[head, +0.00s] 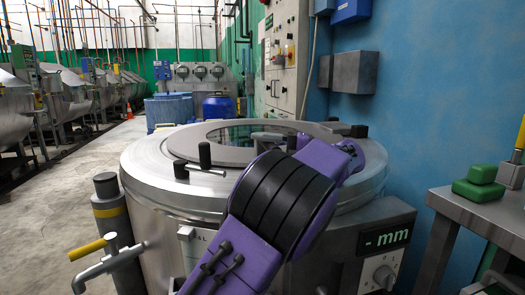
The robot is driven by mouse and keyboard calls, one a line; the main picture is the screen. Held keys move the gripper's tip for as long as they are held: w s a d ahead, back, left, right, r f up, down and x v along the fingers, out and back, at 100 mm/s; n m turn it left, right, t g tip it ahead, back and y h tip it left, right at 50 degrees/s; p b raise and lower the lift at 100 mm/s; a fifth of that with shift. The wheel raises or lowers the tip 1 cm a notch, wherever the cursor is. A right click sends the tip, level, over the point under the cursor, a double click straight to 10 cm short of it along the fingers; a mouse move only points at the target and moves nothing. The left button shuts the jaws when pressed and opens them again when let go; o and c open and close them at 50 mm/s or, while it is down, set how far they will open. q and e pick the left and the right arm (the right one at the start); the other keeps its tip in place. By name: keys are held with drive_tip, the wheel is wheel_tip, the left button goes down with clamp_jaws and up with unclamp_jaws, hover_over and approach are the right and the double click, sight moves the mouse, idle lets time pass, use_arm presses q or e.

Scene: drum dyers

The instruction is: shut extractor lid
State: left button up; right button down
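The extractor (160,205) is a wide, round steel drum machine that fills the middle of the head view. Its lid (180,145), a flat grey ring around a dark glass window (235,131), lies level on top. I cannot tell whether it is fully seated. A black-knobbed handle (205,156) stands at its near left edge. My purple and black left arm crosses in front and hides the near right of the lid. What looks like my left gripper (268,139) is small and partly hidden, over the window. Its fingers are not clear. My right gripper is not in view.
A black post with a yellow band (109,210) and a yellow-handled tap (105,262) stand at the extractor's left. A bench (465,210) with a green-topped item (480,183) is at the right. Blue bins (170,110) stand behind. The floor (60,210) at left is open.

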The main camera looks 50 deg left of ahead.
use_arm(q)
drive_tip(key=shift+w+d, duration=0.2)
drive_tip(key=p+v, duration=0.4)
drive_tip(key=v, duration=0.5)
drive_tip(key=shift+w+r+p, duration=0.1)
drive_tip(key=shift+r+p, duration=0.05)
drive_tip(key=shift+p, duration=0.15)
drive_tip(key=shift+w+d+f, duration=0.25)
drive_tip(key=shift+w+d, duration=0.05)
drive_tip(key=shift+d, duration=0.05)
